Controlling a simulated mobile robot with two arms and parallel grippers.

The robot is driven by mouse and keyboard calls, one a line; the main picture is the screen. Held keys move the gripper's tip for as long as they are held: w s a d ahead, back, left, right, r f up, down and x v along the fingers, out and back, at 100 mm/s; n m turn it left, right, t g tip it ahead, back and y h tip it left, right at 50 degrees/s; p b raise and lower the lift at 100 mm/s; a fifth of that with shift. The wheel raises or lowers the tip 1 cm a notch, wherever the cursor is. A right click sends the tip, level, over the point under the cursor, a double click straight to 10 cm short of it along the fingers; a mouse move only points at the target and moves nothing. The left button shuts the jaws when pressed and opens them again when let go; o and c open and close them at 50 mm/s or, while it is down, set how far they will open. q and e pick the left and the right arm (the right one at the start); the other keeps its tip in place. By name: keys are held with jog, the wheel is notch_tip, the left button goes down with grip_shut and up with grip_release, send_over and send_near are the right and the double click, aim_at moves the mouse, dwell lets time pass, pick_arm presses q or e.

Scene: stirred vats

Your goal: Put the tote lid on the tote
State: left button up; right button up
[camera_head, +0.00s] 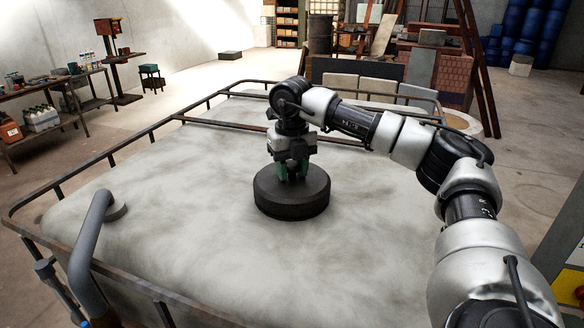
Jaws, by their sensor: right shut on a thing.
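The tote (200,255) is a large block with a mottled whitish top, and it fills the middle of the head view. The tote lid (291,196) is a thick black round disc at the middle of the tote's top. My right gripper (292,173) reaches in from the right, points down and is shut on the upper part of the lid. The lid looks level. Its underside is hidden, so I cannot tell whether it touches the top or sits in an opening. My left gripper is out of view.
A brown metal rail (170,119) runs around the tote's top edge. A grey bent pipe (90,235) rises at the front left of the top. Benches with bottles (42,118) stand at the far left, blue drums (525,25) at the back right. The top around the lid is clear.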

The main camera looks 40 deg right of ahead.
aim_at(292, 165)
jog(key=shift+f, duration=0.4)
jog(key=o, duration=0.7)
notch_tip(292, 165, up, 11)
jog(key=p, duration=0.8)
jog(key=shift+s+a, duration=0.1)
dwell(0.4)
